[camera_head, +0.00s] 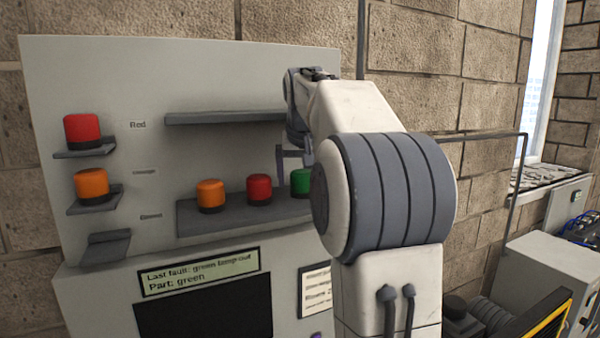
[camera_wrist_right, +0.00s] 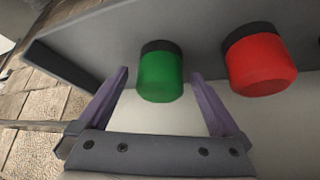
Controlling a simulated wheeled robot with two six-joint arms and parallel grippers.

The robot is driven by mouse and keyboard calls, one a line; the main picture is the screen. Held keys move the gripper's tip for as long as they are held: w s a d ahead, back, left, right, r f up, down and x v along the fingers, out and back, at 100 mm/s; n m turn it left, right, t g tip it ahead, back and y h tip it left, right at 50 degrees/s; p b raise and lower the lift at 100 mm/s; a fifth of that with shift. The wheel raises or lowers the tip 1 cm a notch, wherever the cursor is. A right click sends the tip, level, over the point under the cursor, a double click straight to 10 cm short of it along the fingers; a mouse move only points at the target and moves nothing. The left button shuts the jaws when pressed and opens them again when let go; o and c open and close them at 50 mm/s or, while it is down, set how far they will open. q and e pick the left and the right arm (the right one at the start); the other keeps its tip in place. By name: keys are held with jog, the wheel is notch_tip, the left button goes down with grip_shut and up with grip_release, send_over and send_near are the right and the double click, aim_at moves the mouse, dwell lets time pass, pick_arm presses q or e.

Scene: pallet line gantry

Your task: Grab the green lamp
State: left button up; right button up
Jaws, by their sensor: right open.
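The green lamp (camera_head: 300,182), with a dark base, stands at the right end of the lower shelf (camera_head: 245,215) on the grey panel. My right arm partly hides it in the head view. My right gripper (camera_head: 293,155) is just above and behind it in the picture. In the right wrist view the green lamp (camera_wrist_right: 160,75) shows between the two purple fingers of my right gripper (camera_wrist_right: 160,77), with a gap on each side. The gripper is open and holds nothing. My left gripper is not in view.
A red lamp (camera_head: 259,188) stands close beside the green one, with an orange lamp (camera_head: 210,194) further left. Another red lamp (camera_head: 82,131) and orange lamp (camera_head: 91,184) sit on left brackets; the lowest bracket (camera_head: 106,247) is empty. An upper shelf (camera_head: 225,117) juts out above.

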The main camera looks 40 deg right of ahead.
jog(key=shift+w+d+f, duration=0.15)
jog(key=shift+w+f, duration=0.05)
jog(key=shift+f, duration=0.35)
jog(key=c, duration=1.5)
jog(key=shift+r, duration=0.2)
